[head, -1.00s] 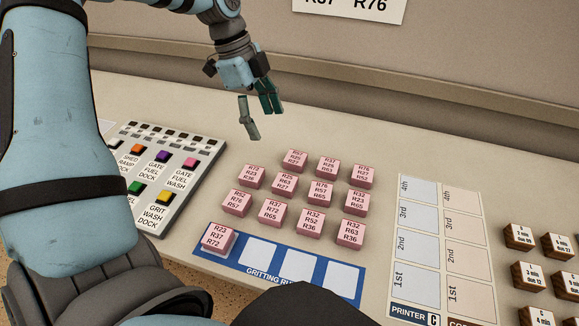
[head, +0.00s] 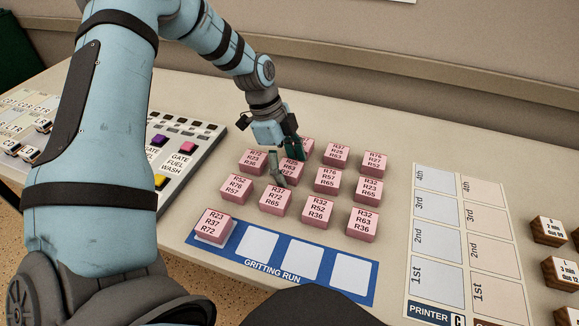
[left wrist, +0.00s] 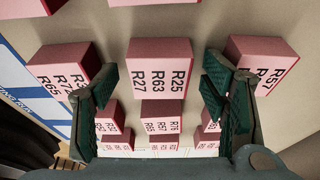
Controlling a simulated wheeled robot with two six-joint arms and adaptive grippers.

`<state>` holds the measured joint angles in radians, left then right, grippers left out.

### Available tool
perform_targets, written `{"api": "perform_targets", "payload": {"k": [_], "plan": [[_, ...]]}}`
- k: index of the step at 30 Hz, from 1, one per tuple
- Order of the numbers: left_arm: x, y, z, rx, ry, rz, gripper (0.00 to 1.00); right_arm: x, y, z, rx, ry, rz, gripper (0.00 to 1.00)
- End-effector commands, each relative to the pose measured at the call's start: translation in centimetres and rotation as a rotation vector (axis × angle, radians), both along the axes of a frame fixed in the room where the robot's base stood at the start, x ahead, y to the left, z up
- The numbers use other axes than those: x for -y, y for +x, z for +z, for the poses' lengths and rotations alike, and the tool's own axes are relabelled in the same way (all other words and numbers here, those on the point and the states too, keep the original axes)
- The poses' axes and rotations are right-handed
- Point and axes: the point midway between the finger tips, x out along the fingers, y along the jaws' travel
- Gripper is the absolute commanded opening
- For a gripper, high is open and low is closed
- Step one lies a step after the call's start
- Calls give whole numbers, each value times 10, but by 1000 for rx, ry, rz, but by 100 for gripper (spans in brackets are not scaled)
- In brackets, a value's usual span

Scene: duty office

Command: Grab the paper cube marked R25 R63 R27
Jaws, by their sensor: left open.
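The pink paper cube marked R25 R63 R27 (head: 294,170) stands in the second row of pink cubes, partly hidden by my left gripper (head: 284,165). My left gripper (left wrist: 161,90) is open there, with one green-padded finger on each side of the cube and gaps between. Whether the fingertips reach down beside it I cannot tell. My right gripper is not in view.
Other pink cubes stand close around, such as R37 R72 R65 (head: 274,201) and R76 R57 R65 (head: 327,179). A blue GRITTING RUN strip (head: 266,263) lies in front, with cube R23 R37 R72 (head: 213,225) on its first square. A button panel (head: 205,143) is left.

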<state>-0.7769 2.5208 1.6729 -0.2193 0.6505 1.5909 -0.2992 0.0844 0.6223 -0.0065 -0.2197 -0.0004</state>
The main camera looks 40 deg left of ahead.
Motion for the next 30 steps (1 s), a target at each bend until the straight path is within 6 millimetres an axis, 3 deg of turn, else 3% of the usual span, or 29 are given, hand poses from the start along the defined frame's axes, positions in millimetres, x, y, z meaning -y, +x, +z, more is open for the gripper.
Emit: {"api": "perform_targets", "payload": {"k": [5, 12, 15, 23, 26, 30], "plan": [[0, 0, 1, 0, 0, 0, 65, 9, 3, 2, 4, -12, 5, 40], [0, 0, 1, 0, -1, 0, 27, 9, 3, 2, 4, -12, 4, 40], [0, 0, 1, 0, -1, 0, 15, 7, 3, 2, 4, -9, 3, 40], [0, 0, 4, 1, -1, 0, 15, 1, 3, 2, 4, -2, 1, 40], [0, 0, 14, 1, -2, 0, 15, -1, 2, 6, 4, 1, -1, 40], [0, 1, 45, 5, -1, -1, 15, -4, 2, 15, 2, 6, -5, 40]]}}
